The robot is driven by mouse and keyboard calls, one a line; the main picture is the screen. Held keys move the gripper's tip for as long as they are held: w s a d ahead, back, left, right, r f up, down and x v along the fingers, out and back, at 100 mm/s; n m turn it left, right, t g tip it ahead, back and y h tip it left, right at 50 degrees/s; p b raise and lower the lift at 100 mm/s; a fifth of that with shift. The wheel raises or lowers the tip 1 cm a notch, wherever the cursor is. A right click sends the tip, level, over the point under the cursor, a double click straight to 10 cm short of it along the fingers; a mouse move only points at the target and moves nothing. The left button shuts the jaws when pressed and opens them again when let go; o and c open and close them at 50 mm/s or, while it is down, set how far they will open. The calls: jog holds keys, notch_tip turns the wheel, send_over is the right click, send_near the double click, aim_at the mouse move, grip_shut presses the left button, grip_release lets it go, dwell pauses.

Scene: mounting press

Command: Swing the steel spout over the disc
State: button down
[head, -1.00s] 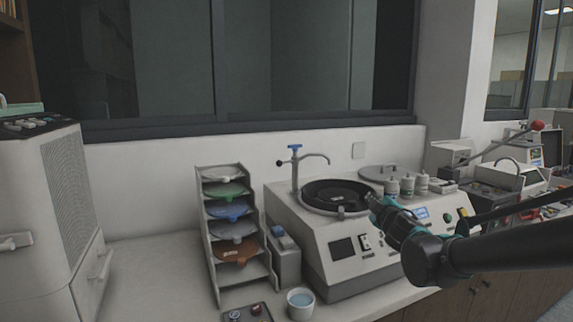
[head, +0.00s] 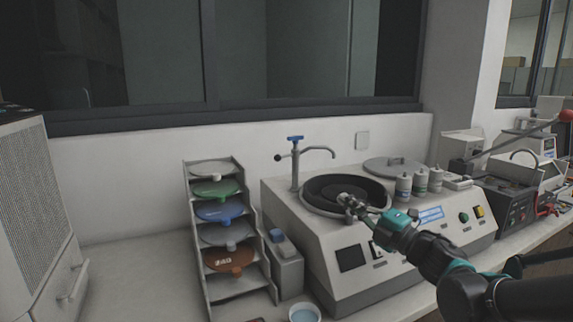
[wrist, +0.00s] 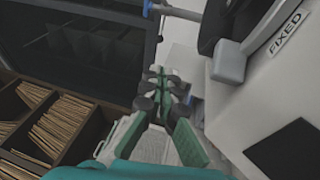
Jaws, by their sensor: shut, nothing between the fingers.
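The steel spout (head: 295,170) stands upright behind the left side of the round dark basin (head: 318,207) on the machine. It has a blue top handle, and its bent arm reaches right, with the tip above the basin's back edge in the picture. In the wrist view, the blue handle and part of the steel tube (wrist: 178,12) show at the top. The dark disc (head: 335,187) lies in the basin, partly hidden by my gripper. My gripper (head: 350,205) is shut and empty, in front of the basin's near side in the picture, apart from the spout.
Bottles (head: 420,181) and a round lid (head: 394,165) sit right of the basin. A rack of coloured discs (head: 195,250) and a small grey box (head: 287,272) stand left. A cup (head: 304,313) is in front. A "FIXED" label (wrist: 285,32) shows in the wrist view.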

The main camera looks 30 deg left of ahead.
jog(key=shift+a, duration=0.5)
jog(key=x, duration=2.3)
jog(key=shift+a+r, duration=0.1)
jog(key=a, duration=0.3)
jog(key=shift+w+a, duration=0.15)
jog(key=shift+a, duration=0.2)
